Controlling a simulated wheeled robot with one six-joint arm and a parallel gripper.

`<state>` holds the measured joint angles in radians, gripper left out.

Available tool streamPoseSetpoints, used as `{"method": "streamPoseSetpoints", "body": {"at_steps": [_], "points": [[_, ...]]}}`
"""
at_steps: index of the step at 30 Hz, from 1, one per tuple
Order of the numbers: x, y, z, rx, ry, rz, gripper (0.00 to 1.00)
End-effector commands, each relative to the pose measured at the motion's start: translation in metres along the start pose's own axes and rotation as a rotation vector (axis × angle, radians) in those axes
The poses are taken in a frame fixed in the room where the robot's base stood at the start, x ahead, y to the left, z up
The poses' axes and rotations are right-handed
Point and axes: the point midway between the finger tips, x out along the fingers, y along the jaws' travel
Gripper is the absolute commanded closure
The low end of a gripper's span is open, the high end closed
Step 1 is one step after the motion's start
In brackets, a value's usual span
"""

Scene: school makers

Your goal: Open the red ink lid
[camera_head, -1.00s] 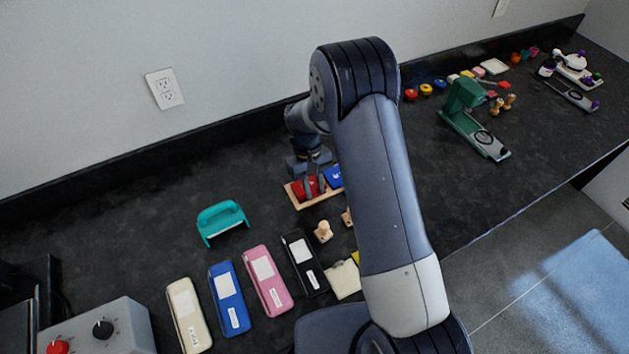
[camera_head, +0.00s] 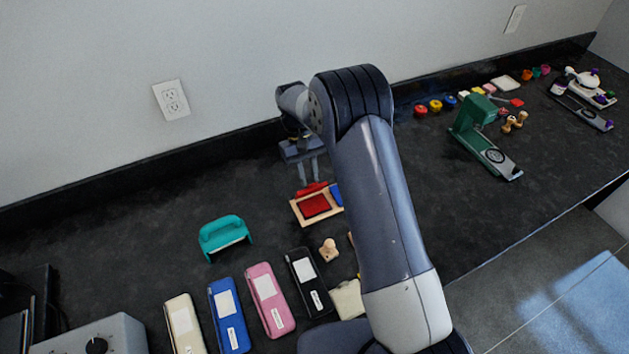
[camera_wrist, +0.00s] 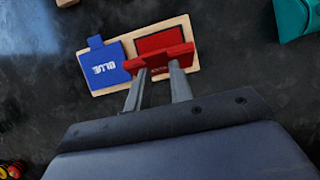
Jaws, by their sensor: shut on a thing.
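My gripper (camera_head: 309,178) is shut on the red ink lid (camera_head: 311,189), above the far side of the wooden tray (camera_head: 300,217) in the head view. The lid is raised, and the dark red ink pad (camera_head: 315,206) shows open in its red frame. In the wrist view, my gripper (camera_wrist: 158,68) holds the lid (camera_wrist: 160,57) by its edge, and the pad (camera_wrist: 160,39) shows beyond it. I cannot tell whether the lid still touches its case. The blue ink lid (camera_wrist: 102,65) beside it is closed; my arm partly hides it in the head view.
A wooden stamp (camera_head: 328,249) stands in front of the tray. A teal tool (camera_head: 224,236) is to the left. Black (camera_head: 309,274), pink (camera_head: 271,300), blue (camera_head: 228,315) and cream (camera_head: 184,325) cases lie nearer. A green press (camera_head: 480,130) stands right. Bare counter surrounds the tray's left side.

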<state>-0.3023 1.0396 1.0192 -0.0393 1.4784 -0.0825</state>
Motion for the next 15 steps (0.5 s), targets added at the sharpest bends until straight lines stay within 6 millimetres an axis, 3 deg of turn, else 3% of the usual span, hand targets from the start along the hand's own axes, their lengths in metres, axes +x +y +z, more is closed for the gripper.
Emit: {"method": "streamPoseSetpoints", "body": {"at_steps": [2,15], "points": [[0.0009,-0.0028,-0.0045,-0.001,0.009,-0.003,1.00],[0.0013,-0.0021,-0.0020,-0.001,0.001,-0.003,0.64]]}}
